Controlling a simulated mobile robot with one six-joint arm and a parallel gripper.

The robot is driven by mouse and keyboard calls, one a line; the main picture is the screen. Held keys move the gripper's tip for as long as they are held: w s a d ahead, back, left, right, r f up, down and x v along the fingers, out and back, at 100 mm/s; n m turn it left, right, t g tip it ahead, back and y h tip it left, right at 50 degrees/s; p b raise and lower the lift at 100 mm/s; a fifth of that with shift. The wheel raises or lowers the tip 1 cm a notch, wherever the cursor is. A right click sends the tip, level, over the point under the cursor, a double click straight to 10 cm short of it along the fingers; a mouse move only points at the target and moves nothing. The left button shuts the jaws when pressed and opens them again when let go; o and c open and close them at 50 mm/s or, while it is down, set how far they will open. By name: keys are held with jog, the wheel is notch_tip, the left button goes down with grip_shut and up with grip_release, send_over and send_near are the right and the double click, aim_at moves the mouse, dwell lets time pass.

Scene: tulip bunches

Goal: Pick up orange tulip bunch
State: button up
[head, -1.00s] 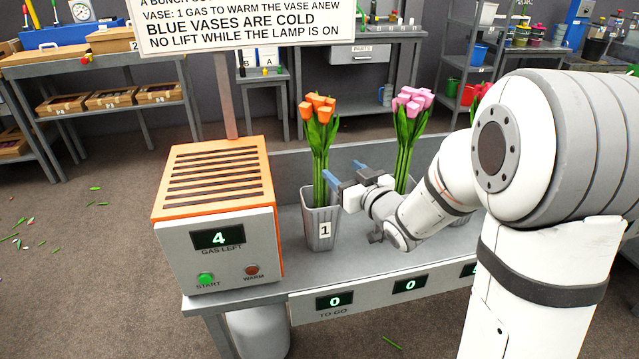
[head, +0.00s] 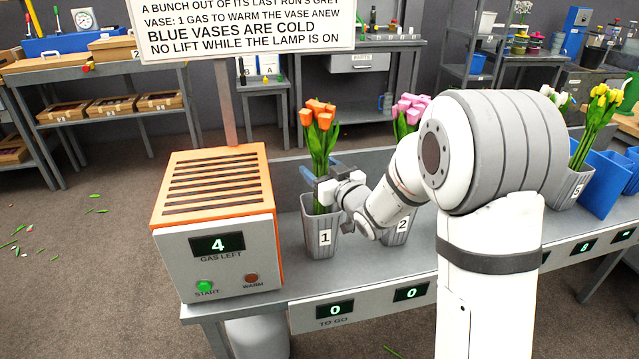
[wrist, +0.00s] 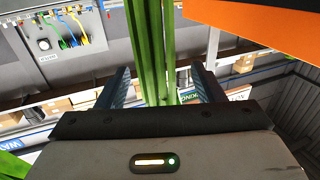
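The orange tulip bunch (head: 319,112) stands upright in grey vase 1 (head: 321,237), its green stems rising from the rim. My gripper (head: 318,172) is at the stems just above the vase rim, coming from the right. In the wrist view the green stems (wrist: 150,45) pass between the two fingers of my gripper (wrist: 160,75). The fingers are apart, with a gap visible on both sides of the stems. Part of an orange surface shows at the upper right of the wrist view.
An orange-topped heater box (head: 213,185) stands close left of vase 1, reading 4 gas left; its WARM lamp (head: 251,279) looks dark. Pink tulips (head: 407,112) in vase 2 (head: 397,232) stand to the right, partly behind my arm. Yellow tulips (head: 597,110) are farther right.

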jog(key=c, duration=1.3)
jog(key=shift+o, duration=0.2)
notch_tip(320, 180, up, 10)
jog(key=shift+r+p, duration=0.1)
jog(key=shift+p, duration=0.85)
